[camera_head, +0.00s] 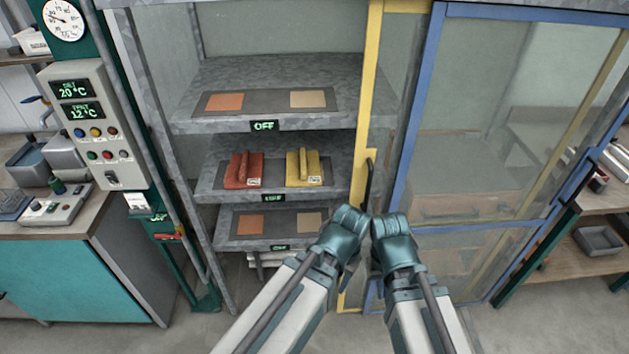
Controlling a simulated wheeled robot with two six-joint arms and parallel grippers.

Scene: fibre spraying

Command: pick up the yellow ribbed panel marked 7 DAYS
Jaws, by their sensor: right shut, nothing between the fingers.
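The yellow ribbed panel (296,172) lies on the middle shelf of the open cabinet bay, on the right half of a dark mat. It has a raised rib on top and a small white label too small to read. My left gripper (346,226) and right gripper (388,228) are side by side, below and right of the panel and apart from it. The right gripper is shut and empty, near the black handle (369,184) on the yellow door frame (364,110). The left fingers are hidden, so I cannot tell their state.
A red ribbed panel (236,172) lies left of the yellow one. The upper shelf (190,118) and lower shelf (215,222) show flat orange and tan patches. A blue-framed glass door (412,120) covers the right bay. A control box (95,125) stands left.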

